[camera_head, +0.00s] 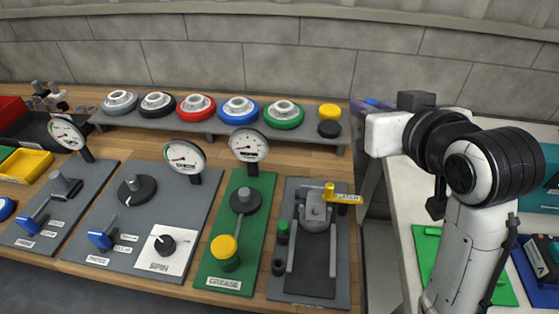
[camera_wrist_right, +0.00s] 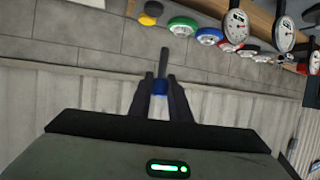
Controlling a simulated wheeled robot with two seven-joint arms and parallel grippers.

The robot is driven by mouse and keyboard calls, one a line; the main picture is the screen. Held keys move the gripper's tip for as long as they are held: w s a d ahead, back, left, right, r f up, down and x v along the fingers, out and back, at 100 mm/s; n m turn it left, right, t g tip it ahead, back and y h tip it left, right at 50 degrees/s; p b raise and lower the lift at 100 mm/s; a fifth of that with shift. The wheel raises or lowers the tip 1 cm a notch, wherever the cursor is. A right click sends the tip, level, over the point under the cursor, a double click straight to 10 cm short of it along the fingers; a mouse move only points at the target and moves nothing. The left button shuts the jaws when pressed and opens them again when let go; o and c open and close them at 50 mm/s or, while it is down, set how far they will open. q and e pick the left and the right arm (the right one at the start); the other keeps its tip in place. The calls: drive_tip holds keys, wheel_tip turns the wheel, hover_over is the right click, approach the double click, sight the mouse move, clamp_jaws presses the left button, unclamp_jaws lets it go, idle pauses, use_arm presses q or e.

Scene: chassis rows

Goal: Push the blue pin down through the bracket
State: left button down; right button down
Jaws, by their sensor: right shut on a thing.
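The blue pin shows in the right wrist view, with its blue part (camera_wrist_right: 160,87) between my fingers and a dark grey shaft (camera_wrist_right: 164,60) sticking out past the fingertips. My right gripper (camera_wrist_right: 160,78) is shut on it. In the head view the right arm rises at the right, and its wrist hides the fingers and most of what they hold. No bracket can be made out for certain in either view. My left gripper is not in view.
A grey clamp with a yellow handle (camera_head: 329,190) stands on a dark panel left of my arm. Gauges, knobs and a shelf of coloured round parts (camera_head: 239,108) fill the bench. A white table (camera_head: 400,195) with a green mat (camera_head: 428,240) lies at the right.

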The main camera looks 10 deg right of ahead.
drive_tip(key=a+f+n+g+y+b, duration=0.2)
drive_tip(key=a+f+n+y, duration=0.1)
drive_tip(key=f, duration=0.6)
drive_tip(key=a+f+n+g+y+b, duration=0.1)
drive_tip(key=a+f+n+g+y, duration=0.1)
drive_tip(key=f+n+y, duration=0.4)
wheel_tip(320, 180, down, 4)
drive_tip(key=shift+s+a+f+y+b, duration=0.1)
drive_tip(key=shift+s+a+y+b, duration=0.3)
drive_tip(key=shift+a, duration=0.45)
drive_tip(key=shift+s+d+f, duration=0.1)
drive_tip(key=shift+f+g+b, duration=0.3)
drive_tip(key=shift+f+b, duration=0.45)
drive_tip(key=shift+f, duration=0.25)
